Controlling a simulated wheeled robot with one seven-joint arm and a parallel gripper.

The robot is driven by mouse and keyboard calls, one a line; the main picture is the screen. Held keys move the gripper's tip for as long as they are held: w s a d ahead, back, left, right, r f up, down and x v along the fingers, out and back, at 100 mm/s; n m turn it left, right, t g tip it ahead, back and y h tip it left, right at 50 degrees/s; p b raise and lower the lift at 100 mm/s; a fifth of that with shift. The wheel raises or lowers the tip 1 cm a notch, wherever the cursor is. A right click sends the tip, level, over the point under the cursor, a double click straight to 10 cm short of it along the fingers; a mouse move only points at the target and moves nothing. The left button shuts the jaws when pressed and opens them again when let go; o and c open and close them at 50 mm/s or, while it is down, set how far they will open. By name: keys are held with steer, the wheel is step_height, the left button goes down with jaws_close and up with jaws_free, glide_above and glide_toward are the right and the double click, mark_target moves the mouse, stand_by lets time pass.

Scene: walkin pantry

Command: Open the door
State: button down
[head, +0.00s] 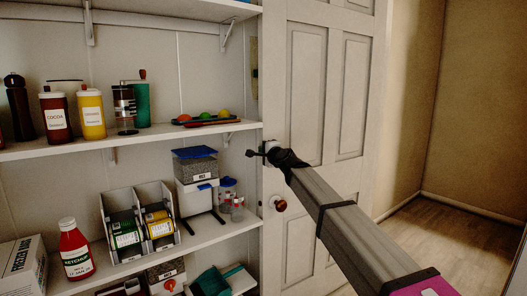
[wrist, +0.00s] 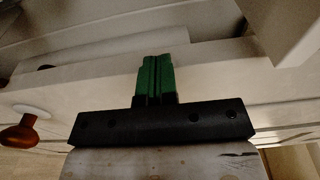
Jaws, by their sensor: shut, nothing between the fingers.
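The door (head: 305,95) is white and panelled, and it stands right of the shelves in the head view. Its round brown knob (head: 280,204) is near its left edge, and it also shows at the left of the wrist view (wrist: 20,133). My gripper (head: 252,153) is in front of the door's left edge, above the knob and apart from it. In the wrist view its green fingers (wrist: 155,78) are together and empty, pointing at a pale surface. I cannot tell whether they touch the door.
White shelves (head: 190,133) on the left hold canisters, a ketchup bottle (head: 74,250), a dispenser (head: 197,178) and cans. The shelf ends are close to my gripper. Right of the door are a tan wall (head: 480,110) and clear wooden floor (head: 445,235).

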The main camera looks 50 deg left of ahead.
steer(key=s+d, duration=0.8)
steer(key=d, duration=0.2)
steer(key=shift+d, duration=0.2)
steer(key=w+d+f+n+t+h, duration=0.1)
steer(key=w+d+f+h, duration=0.3)
steer(key=w+d+f, duration=0.95)
steer(key=w+d+f+n+t+h, duration=0.15)
steer(key=w+d+f+h, duration=0.25)
steer(key=w+d+f, duration=0.9)
steer(key=w+d+f+h, duration=0.1)
steer(key=w+d+f, duration=0.25)
steer(key=d, duration=0.55)
steer(key=w+d+f+h, duration=0.2)
steer(key=w+d+f, duration=0.15)
steer(key=d, duration=0.55)
steer(key=w+d+f+h, duration=0.1)
steer(key=w+d+f, duration=0.1)
steer(key=w+d, duration=0.5)
steer(key=s+d+f+g+h, duration=0.1)
steer(key=s+d+f, duration=0.3)
steer(key=d, duration=0.9)
steer(key=s+d+f+g+h, duration=0.2)
steer(key=s+d+f+h, duration=0.1)
steer(key=d, duration=1)
steer(key=s+d+f+g+h, duration=0.1)
steer(key=s+d+f, duration=0.4)
steer(key=d, duration=0.8)
steer(key=shift+d+f+m+g+h, duration=0.15)
steer(key=shift+f+m+g+h, duration=0.25)
steer(key=shift+g, duration=0.15)
